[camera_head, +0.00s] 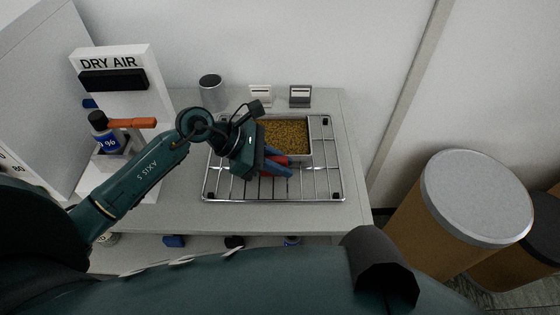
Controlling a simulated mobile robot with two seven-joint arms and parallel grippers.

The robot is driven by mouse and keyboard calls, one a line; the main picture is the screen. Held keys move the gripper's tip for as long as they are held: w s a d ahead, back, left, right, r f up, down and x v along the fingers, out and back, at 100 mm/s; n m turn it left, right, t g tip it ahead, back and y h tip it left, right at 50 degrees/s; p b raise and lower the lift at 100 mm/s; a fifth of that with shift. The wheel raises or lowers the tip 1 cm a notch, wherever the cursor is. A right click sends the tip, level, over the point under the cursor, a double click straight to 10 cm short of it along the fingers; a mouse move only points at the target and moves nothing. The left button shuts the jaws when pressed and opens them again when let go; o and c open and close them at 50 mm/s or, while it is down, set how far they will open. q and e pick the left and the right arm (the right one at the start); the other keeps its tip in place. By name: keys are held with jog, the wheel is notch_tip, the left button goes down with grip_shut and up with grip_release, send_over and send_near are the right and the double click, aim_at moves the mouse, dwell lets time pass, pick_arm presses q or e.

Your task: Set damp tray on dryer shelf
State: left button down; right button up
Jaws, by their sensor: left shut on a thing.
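The tray (306,153) is a shallow metal pan filled with yellow-brown granules. It is over the back middle of the wire rack shelf (323,183), level as far as I can see. I cannot tell whether it touches the wires. My left gripper (277,167) has blue fingers and is at the tray's front left side, shut on a red part there that looks like the tray's handle. The fingers hide most of that part, and my wrist hides the tray's left edge. My right gripper is not in view.
A white DRY AIR unit (137,92) with an orange lever (133,123) stands left. A metal cup (210,85) and two small label holders (300,95) are behind the rack. Brown drums (440,215) stand right of the bench. The rack's front and right wires are bare.

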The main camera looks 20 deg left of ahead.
pick_arm(q)
jog(key=shift+f, duration=0.25)
jog(key=c, duration=1.3)
grip_release()
jog(key=shift+r, duration=0.1)
